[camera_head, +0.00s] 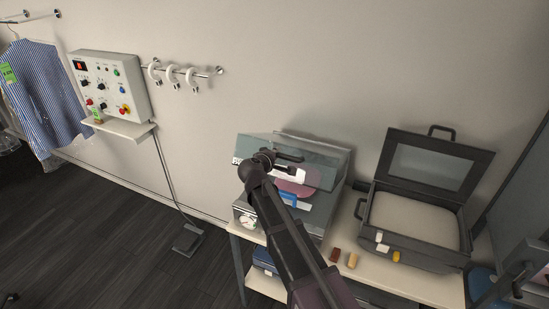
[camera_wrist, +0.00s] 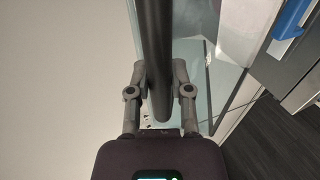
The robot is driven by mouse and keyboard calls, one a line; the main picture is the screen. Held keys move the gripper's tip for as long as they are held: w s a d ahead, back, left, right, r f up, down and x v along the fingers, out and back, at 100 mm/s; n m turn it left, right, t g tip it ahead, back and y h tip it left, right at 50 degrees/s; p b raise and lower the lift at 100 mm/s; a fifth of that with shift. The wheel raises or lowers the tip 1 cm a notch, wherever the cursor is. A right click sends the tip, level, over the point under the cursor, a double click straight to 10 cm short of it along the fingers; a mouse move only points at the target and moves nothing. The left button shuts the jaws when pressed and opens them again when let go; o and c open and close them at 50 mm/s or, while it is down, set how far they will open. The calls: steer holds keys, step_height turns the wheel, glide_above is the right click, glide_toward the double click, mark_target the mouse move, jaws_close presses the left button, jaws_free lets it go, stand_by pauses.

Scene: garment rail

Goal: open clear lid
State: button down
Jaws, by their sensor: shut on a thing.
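The clear lid (camera_head: 318,176) is a greenish see-through pane on a grey box-like machine (camera_head: 322,222) on the table. It stands tilted up from the machine, with a pink round thing and a blue part visible through or below it. My gripper (camera_head: 290,156) is at the lid's upper part, and my arm hides part of the lid and machine. In the wrist view, my gripper (camera_wrist: 160,85) is shut on a dark round bar, the handle (camera_wrist: 156,45), which runs between the fingers. The clear pane (camera_wrist: 190,55) shows just behind it.
An open black case (camera_head: 415,215) with a pale lining stands to the right. Small red and tan blocks (camera_head: 352,260) lie on the table (camera_head: 400,284) in front. A control box (camera_head: 107,85) and a hook rail (camera_head: 185,70) are on the wall at left.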

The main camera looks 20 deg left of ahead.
steer(key=w+r+p, duration=0.1)
steer(key=r+p, duration=0.1)
steer(key=w+r+p, duration=0.2)
steer(key=r+p, duration=0.1)
steer(key=w+r+p, duration=0.2)
steer(key=r, duration=0.1)
steer(key=shift+r, duration=0.25)
steer(key=shift+w+r+p, duration=0.7)
steer(key=shift+p, duration=0.25)
steer(key=c, duration=0.5)
jaws_free()
steer(key=shift+s, duration=0.1)
steer(key=shift+c, duration=0.2)
